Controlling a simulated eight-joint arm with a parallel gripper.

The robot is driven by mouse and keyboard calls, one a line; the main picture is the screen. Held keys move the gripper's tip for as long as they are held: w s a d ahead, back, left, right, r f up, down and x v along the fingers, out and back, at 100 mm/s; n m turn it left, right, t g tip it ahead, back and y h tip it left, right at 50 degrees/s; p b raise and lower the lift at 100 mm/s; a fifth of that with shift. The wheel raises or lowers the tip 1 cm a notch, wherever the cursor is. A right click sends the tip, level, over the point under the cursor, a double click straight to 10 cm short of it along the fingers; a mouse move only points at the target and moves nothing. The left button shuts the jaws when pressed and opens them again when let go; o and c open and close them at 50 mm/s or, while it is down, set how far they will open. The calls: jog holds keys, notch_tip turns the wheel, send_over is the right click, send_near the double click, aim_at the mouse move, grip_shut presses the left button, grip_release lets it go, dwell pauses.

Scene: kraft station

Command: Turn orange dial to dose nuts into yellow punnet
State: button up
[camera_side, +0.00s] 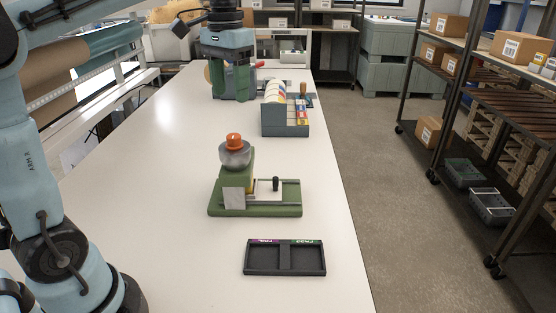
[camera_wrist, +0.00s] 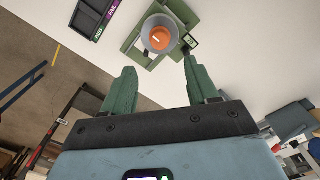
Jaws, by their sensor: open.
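The orange dial (camera_side: 234,141) sits on top of a clear, greyish hopper (camera_side: 236,157) on a green dispenser (camera_side: 258,210). The dial also shows in the wrist view (camera_wrist: 158,38), ahead of the fingertips. My gripper (camera_side: 231,97) has green fingers and hangs farther back over the table, apart from the dispenser. Its fingers are spread and empty in the wrist view (camera_wrist: 158,65). A small yellow patch (camera_side: 252,185) shows behind the dispenser's front plate. I cannot tell whether it is the yellow punnet, as most of that spot is hidden.
A black two-compartment tray (camera_side: 285,272) with purple and green labels lies in front of the dispenser. A grey rack (camera_side: 285,130) of coloured items stands behind it. The white table (camera_side: 150,160) is clear to the left. Shelves with boxes (camera_side: 449,25) stand at right.

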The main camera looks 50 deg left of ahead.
jog(key=shift+r, duration=0.8)
jog(key=s+d+f+t, duration=0.3)
jog(key=s+d+f, duration=0.1)
jog(key=f, duration=0.4)
jog(key=s+d+f+m+t, duration=0.1)
jog(key=s+d+f+t, duration=0.3)
jog(key=f, duration=0.4)
jog(key=shift+f, duration=0.15)
